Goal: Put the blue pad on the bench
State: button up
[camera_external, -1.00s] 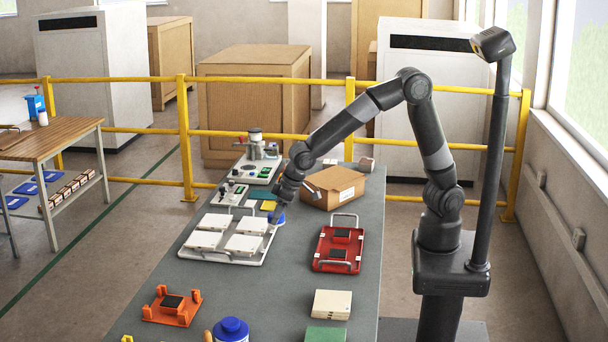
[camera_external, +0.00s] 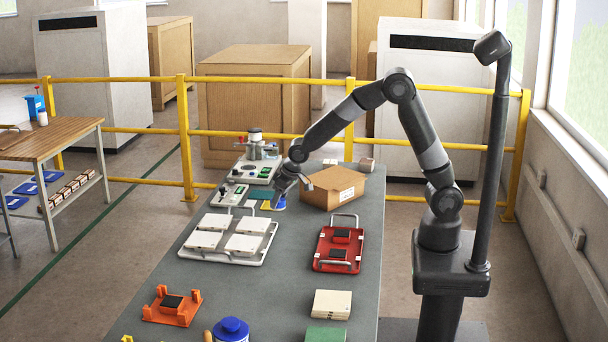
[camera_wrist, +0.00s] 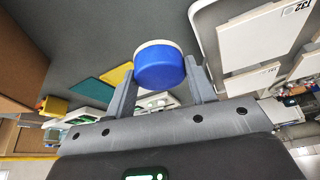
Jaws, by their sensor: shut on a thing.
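The blue pad (camera_wrist: 160,68) is round and thick, with a white layer on one face. In the wrist view it sits between the two fingers of my gripper (camera_wrist: 162,82), which is shut on it. In the external view the blue pad (camera_external: 280,203) shows small and partly hidden at my gripper (camera_external: 277,199), over the far part of the grey bench (camera_external: 215,292). I cannot tell whether the pad touches the bench top.
A yellow pad (camera_wrist: 116,74) and a teal pad (camera_wrist: 92,89) lie close by. A red tray (camera_external: 323,265) is nearer.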

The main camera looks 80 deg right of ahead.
jog(key=w+d+n, duration=0.1)
jog(key=d, duration=0.2)
jog(key=w+d, duration=0.2)
jog(key=d, duration=0.1)
jog(key=w+d+n+y, duration=0.1)
jog(key=d, duration=0.2)
jog(key=shift+w+d+r+n, duration=0.3)
jog(key=shift+r, duration=0.05)
jog(key=w+d+r+n+y, duration=0.1)
jog(key=w+d+r+n, duration=0.15)
jog(key=d, duration=0.85)
jog(key=shift+s+f, duration=0.1)
jog(key=shift+f, duration=3.4)
jog(key=shift+f, duration=0.35)
jog(key=o, duration=1.1)
jog(key=shift+o, duration=0.2)
